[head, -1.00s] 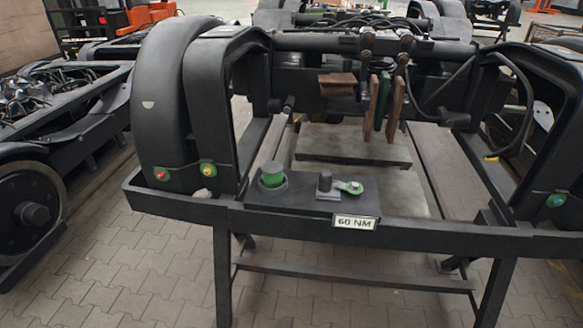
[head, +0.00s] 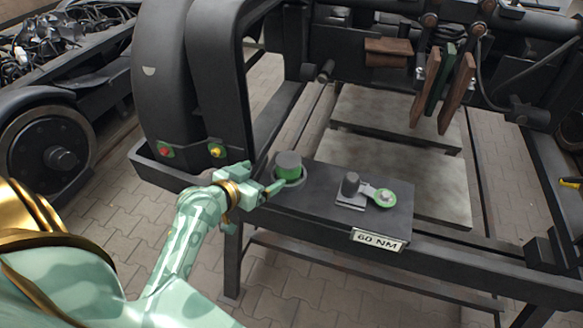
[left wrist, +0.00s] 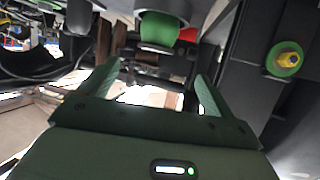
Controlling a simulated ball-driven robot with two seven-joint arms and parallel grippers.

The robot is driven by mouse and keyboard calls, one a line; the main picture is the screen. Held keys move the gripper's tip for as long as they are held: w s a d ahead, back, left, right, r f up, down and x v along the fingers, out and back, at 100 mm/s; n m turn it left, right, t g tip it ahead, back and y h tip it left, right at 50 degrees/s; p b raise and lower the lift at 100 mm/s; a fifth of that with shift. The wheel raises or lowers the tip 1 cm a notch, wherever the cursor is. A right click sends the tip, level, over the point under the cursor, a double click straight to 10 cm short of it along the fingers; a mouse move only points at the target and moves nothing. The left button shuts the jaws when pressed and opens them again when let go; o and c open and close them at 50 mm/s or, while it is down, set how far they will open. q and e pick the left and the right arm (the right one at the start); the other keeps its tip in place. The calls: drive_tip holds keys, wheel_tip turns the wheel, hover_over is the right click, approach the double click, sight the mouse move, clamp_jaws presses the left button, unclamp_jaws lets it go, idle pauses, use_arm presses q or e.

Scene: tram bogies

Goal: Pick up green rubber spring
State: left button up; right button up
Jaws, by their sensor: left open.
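The green rubber spring (head: 288,173) is a short green cylinder with a grey top. It stands upright in a round seat at the left end of the dark bench plate (head: 325,208). My left gripper (head: 270,187) is just left of and in front of the spring in the head view, with its jaws apart. In the left wrist view, the two open fingers (left wrist: 157,82) point towards the spring (left wrist: 159,30), which shows beyond them with nothing between the jaws. Whether a fingertip touches the spring cannot be told. My right gripper is not in view.
A "60 NM" label (head: 378,240) is on the front edge. The black frame with red and yellow buttons (head: 216,150) rises behind left.

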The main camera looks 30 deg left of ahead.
sight(283, 165)
use_arm(q)
drive_tip(key=b+x, duration=0.1)
drive_tip(key=x, duration=0.6)
drive_tip(key=shift+f, duration=0.2)
drive_tip(key=x, duration=0.2)
drive_tip(key=b+x, duration=0.2)
drive_tip(key=x, duration=0.1)
drive_tip(key=shift+w+d+f, duration=0.1)
drive_tip(key=shift+w+d, duration=0.2)
drive_tip(key=shift+s, duration=0.1)
drive_tip(key=c, duration=1.3)
